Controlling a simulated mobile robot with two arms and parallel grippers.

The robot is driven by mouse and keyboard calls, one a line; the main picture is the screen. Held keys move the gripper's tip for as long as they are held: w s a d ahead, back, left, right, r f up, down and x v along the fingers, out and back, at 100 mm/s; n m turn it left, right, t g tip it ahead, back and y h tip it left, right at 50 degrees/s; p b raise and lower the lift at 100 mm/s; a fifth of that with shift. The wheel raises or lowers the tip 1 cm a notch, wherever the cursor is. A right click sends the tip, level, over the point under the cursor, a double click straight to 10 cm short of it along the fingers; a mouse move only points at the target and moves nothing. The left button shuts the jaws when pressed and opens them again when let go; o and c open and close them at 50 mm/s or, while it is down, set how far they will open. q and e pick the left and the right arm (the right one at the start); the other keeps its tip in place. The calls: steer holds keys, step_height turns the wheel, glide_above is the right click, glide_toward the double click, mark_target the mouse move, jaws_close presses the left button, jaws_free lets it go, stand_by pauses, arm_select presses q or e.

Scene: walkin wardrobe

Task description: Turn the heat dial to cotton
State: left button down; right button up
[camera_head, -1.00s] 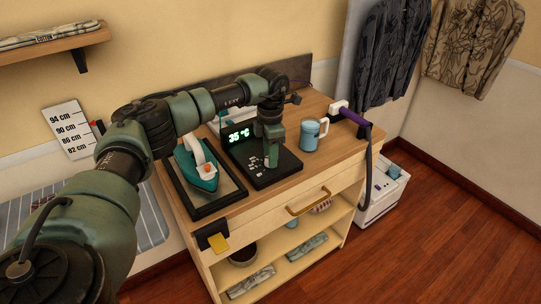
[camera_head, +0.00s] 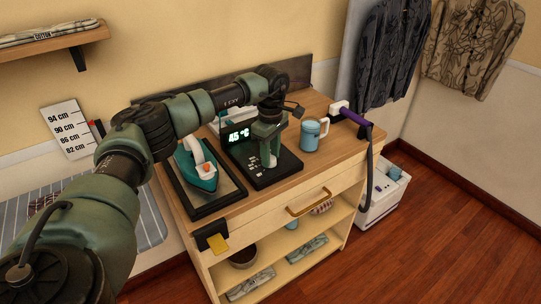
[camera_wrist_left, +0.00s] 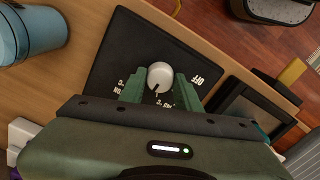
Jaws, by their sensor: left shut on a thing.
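The heat dial (camera_wrist_left: 160,74) is a round pale knob on a black control panel (camera_wrist_left: 120,55) in the left wrist view. White print surrounds it, and "OFF" is readable on one side; the rest is too small to read. In the head view this gripper (camera_head: 269,160) points down and hides most of the dial. My right gripper is out of view.
A teal iron (camera_head: 199,171) on its tray stands left of the panel. A blue mug (camera_head: 310,135) stands close on the right. A purple-handled steamer (camera_head: 352,117) is at the right edge. A striped board (camera_head: 152,220) is at left.

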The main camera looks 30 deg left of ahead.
arm_select(q)
steer(key=shift+w+r+m, duration=0.1)
steer(key=shift+m, duration=1.9)
steer(key=c, duration=1)
jaws_free()
step_height(320, 180, up, 8)
steer(key=shift+f+b, duration=0.15)
steer(key=shift+b, duration=0.6)
